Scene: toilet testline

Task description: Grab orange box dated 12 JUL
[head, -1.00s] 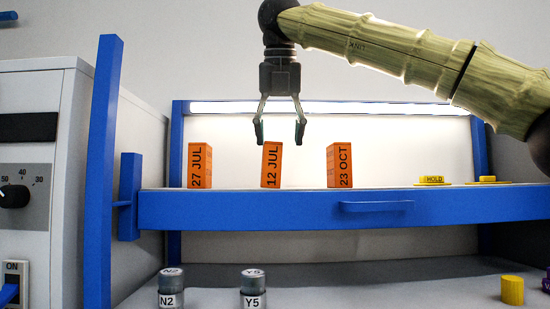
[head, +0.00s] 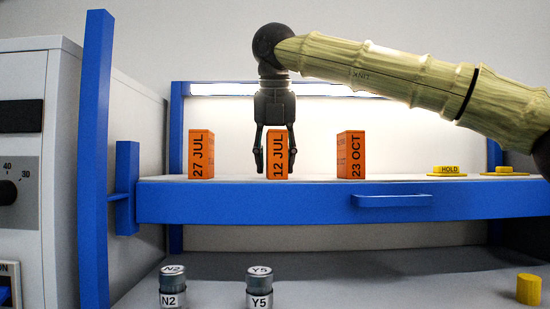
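The orange box dated 12 JUL (head: 277,155) stands upright on the blue-edged shelf, between two other orange boxes. My gripper (head: 275,158) points down at it, with one finger at each side of the box in the head view. The fingers are apart and hang down to about the lower part of the box. The box's dated face shows between the fingers. I cannot tell whether the fingers touch the box or are in front of it.
On the same shelf (head: 300,204), the 27 JUL box (head: 201,155) stands to the left and the 23 OCT box (head: 351,155) to the right, with gaps between. Yellow HOLD button (head: 448,170) sits further right. Grey canisters N2 (head: 172,288) and Y5 (head: 260,289) stand below.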

